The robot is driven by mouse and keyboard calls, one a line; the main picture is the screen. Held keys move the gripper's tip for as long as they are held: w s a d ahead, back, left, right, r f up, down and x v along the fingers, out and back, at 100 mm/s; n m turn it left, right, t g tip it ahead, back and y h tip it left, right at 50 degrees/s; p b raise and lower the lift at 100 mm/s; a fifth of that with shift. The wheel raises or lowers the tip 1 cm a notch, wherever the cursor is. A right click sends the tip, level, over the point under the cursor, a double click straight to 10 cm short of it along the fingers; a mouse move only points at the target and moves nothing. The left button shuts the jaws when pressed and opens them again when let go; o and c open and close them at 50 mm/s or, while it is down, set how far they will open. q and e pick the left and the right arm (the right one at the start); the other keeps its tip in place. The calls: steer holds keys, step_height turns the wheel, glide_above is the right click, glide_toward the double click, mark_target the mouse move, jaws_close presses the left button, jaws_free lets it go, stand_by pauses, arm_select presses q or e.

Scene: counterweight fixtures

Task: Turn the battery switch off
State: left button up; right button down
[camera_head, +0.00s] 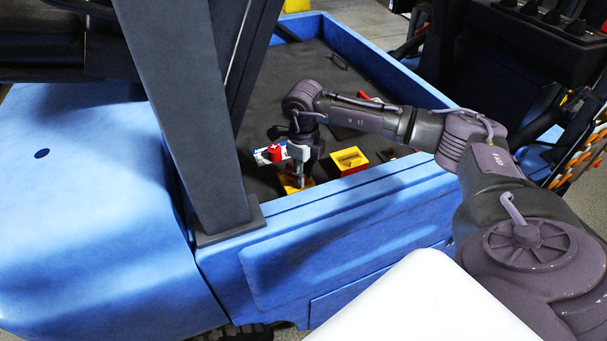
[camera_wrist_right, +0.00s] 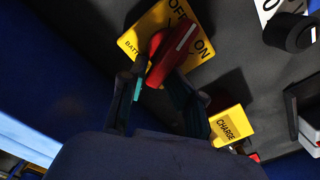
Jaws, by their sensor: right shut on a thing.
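The battery switch shows in the right wrist view as a yellow plate (camera_wrist_right: 140,38) with the words OFF and ON and a red handle (camera_wrist_right: 172,52) with a white stripe. The handle's far end points between the two words. My right gripper (camera_wrist_right: 160,88) has its fingers on both sides of the handle's near part and is shut on it. In the head view the right gripper (camera_head: 298,172) is pointed down over the yellow plate (camera_head: 291,187), and it hides the handle. My left gripper is not in view.
A yellow CHARGE box (camera_wrist_right: 230,124) sits close to the right finger. A yellow box (camera_head: 350,160) stands right of the gripper in the head view. A red knob (camera_head: 274,153) on a white label is just left. A grey post (camera_head: 190,110) and blue side wall (camera_head: 340,235) flank the area.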

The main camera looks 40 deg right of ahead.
steer(key=shift+s+a+f, duration=0.1)
steer(key=shift+f, duration=0.3)
steer(key=shift+f+n+b, duration=0.1)
steer(key=shift+n+b, duration=0.4)
steer(key=shift+n, duration=0.3)
steer(key=shift+w+d+n+b, duration=0.1)
steer(key=shift+d+n+b, duration=0.05)
steer(key=shift+n, duration=0.45)
steer(key=shift+w+d+n+b, duration=0.1)
steer(key=shift+n+b, duration=0.05)
steer(key=shift+n, duration=0.95)
steer(key=c, duration=1)
jaws_free()
steer(key=shift+w, duration=0.1)
steer(key=shift+o, duration=0.2)
steer(key=shift+w, duration=0.3)
steer(key=shift+d+r, duration=0.2)
steer(key=shift+r, duration=0.05)
